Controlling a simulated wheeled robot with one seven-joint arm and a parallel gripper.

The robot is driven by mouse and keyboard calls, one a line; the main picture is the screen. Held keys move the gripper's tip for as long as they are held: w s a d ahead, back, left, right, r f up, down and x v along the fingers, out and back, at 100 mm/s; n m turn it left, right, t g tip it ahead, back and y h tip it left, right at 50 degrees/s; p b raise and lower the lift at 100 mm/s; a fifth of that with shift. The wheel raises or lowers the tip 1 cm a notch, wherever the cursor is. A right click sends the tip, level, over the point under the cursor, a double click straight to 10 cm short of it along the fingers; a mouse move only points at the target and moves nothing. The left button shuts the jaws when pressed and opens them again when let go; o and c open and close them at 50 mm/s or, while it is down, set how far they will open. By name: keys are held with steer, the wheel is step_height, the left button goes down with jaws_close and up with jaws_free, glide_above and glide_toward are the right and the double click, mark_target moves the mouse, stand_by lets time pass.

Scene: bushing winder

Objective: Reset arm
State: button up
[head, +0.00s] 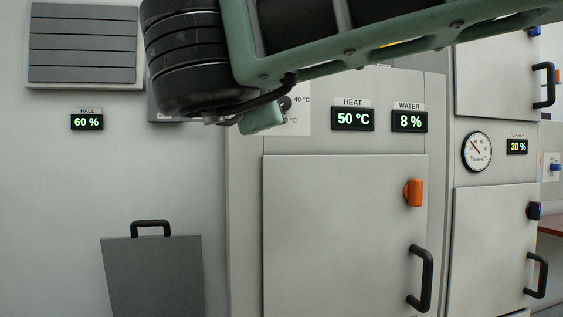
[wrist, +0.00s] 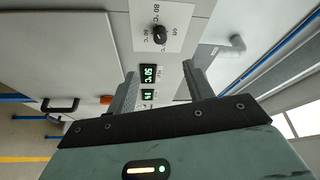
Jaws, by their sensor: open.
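My gripper (wrist: 162,72) shows in the wrist view with its two dark fingers apart and nothing between them. It faces a grey cabinet front with a black dial (wrist: 160,34) and two green-lit displays, and looks clear of them. In the head view my arm crosses the top, with a black ribbed joint at its left end and a green link running to the upper right. The arm hides much of the dial's panel (head: 293,122). I cannot make out the gripper's fingers in the head view.
The heat display (head: 353,119) reads 50 °C and the water display (head: 409,121) 8 %. Below is a closed door (head: 340,230) with an orange knob (head: 413,193) and black handle (head: 421,278). A grey panel with a handle (head: 152,275) stands at lower left.

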steer(key=s+a+f+n+g+y+p, duration=0.1)
steer(key=a+f+n+g+y+p, duration=0.45)
steer(key=n+y, duration=0.65)
steer(key=s+f+n+g, duration=0.4)
steer(key=f+n, duration=0.2)
steer(key=f, duration=0.5)
steer(key=s+d+f+n+g+h+p, duration=0.1)
steer(key=s+d+f+g+h, duration=0.3)
steer(key=s+d+f, duration=0.4)
steer(key=s+d+f+n+g+h+p, duration=0.1)
steer(key=s+d+f+n+g+h, duration=0.3)
steer(key=s+d+f, duration=0.5)
steer(key=d+f+g+h, duration=0.1)
steer(key=d+f, duration=0.1)
steer(key=d, duration=0.5)
steer(key=shift+d+p, duration=0.25)
steer(key=shift+p, duration=0.1)
